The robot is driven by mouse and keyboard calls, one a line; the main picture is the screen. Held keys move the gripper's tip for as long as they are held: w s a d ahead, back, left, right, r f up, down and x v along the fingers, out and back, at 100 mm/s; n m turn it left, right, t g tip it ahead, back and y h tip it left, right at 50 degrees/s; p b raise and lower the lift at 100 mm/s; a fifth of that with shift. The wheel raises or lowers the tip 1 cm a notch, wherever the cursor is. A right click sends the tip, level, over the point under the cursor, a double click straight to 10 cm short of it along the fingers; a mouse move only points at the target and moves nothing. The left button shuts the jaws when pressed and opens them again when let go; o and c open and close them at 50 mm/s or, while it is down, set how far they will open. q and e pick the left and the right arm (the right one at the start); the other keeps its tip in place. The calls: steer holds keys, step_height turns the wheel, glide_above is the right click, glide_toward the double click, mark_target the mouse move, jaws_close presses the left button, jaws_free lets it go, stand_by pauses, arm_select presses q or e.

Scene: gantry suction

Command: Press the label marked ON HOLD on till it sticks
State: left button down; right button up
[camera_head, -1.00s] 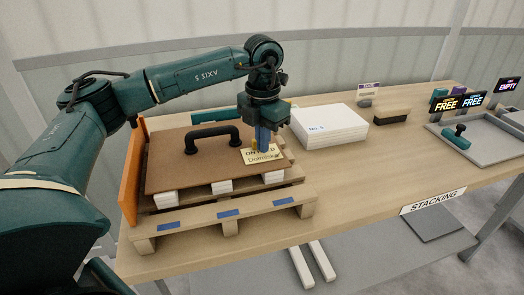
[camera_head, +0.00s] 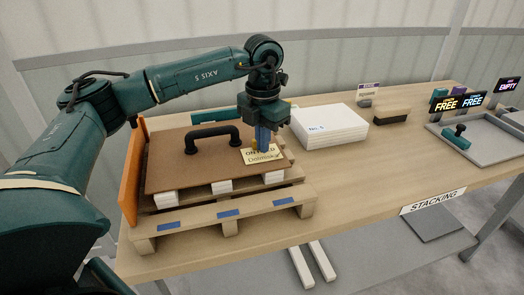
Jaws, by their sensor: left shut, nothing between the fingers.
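The ON HOLD label (camera_head: 262,158) is a pale yellow card lying on the right part of a brown board (camera_head: 180,165). A second printed line shows below its heading, and part of the heading is hidden behind the fingers. My left gripper (camera_head: 264,148) is shut and empty, pointing down, with its blue fingertips at the label. They appear to touch it, though the exact contact is hard to tell. The board has a black handle (camera_head: 213,131) and lies on white stacks on a wooden pallet (camera_head: 230,212). My right gripper is not in view.
An orange panel (camera_head: 132,172) stands at the pallet's left end. A white stack (camera_head: 330,127) and a dark-topped brush or block (camera_head: 392,116) are to the right.

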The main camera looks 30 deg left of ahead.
mark_target(262, 156)
arm_select(q)
steer(key=shift+f, duration=0.15)
steer(key=shift+f+b, duration=0.6)
steer(key=shift+f, duration=0.15)
steer(key=shift+r, duration=0.1)
stand_by(0.8)
steer(key=shift+r+p, duration=0.6)
steer(key=shift+r, duration=0.1)
steer(key=shift+r+p, duration=1.5)
steer(key=shift+r, duration=0.55)
steer(key=shift+f, duration=0.1)
